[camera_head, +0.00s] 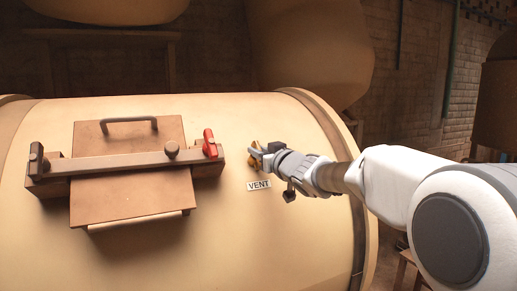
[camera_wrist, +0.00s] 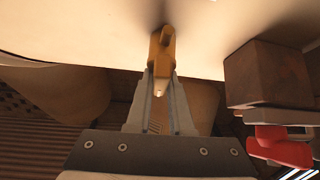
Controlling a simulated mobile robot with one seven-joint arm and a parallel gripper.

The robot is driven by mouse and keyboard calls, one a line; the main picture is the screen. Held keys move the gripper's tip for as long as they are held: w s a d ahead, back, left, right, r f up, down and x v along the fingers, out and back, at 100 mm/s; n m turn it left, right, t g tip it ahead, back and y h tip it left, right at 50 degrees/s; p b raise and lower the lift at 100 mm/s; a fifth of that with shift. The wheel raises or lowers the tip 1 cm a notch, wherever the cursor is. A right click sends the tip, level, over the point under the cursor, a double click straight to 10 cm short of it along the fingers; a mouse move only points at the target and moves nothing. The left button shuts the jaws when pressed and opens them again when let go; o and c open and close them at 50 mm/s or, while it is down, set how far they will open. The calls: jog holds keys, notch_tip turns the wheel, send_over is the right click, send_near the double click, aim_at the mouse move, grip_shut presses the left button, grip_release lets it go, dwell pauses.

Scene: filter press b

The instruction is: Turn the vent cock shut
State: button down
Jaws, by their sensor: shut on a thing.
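The vent cock is a small yellow-brass piece (camera_head: 254,160) on the side of the large cream drum (camera_head: 290,225), just above a white label reading VENT (camera_head: 259,185). In the wrist view the vent cock's yellow handle (camera_wrist: 163,50) points from the drum surface toward me, between the fingers. My gripper (camera_head: 260,152) is shut on it; in the wrist view both grey fingers (camera_wrist: 160,90) lie along its sides. The fingers and wrist hide part of the cock in the head view.
Left of the cock is a brown hatch (camera_head: 130,190) with a handle, a clamp bar (camera_head: 115,163) and a red lever (camera_head: 210,144). In the wrist view a brown block (camera_wrist: 268,75) and the red lever (camera_wrist: 280,148) are close on the right.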

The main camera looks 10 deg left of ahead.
jog(key=n+g+p, duration=0.1)
jog(key=p, duration=0.1)
jog(key=n+g+y+p, duration=0.1)
jog(key=n+p, duration=0.1)
jog(key=shift+r+n+y, duration=0.2)
jog(key=shift+n+y, duration=0.1)
jog(key=n+g, duration=0.1)
jog(key=n+g+y, duration=0.1)
jog(key=n, duration=0.1)
jog(key=n+g, duration=0.1)
jog(key=n, duration=0.1)
jog(key=shift+f+g+p, duration=0.25)
jog(key=shift+g+p, duration=0.05)
jog(key=shift+p, duration=0.1)
jog(key=n+g, duration=0.2)
jog(key=n, duration=0.1)
jog(key=n+g, duration=0.2)
jog(key=n, duration=0.1)
jog(key=shift+s+a+f+n+g, duration=0.1)
jog(key=shift+n+g, duration=0.2)
jog(key=shift+s+n+g+h, duration=0.1)
jog(key=shift+n+g+h, duration=0.6)
jog(key=shift+n+g, duration=0.9)
jog(key=shift+n+h, duration=0.4)
jog(key=shift+n, duration=0.8)
jog(key=c, duration=0.8)
grip_release()
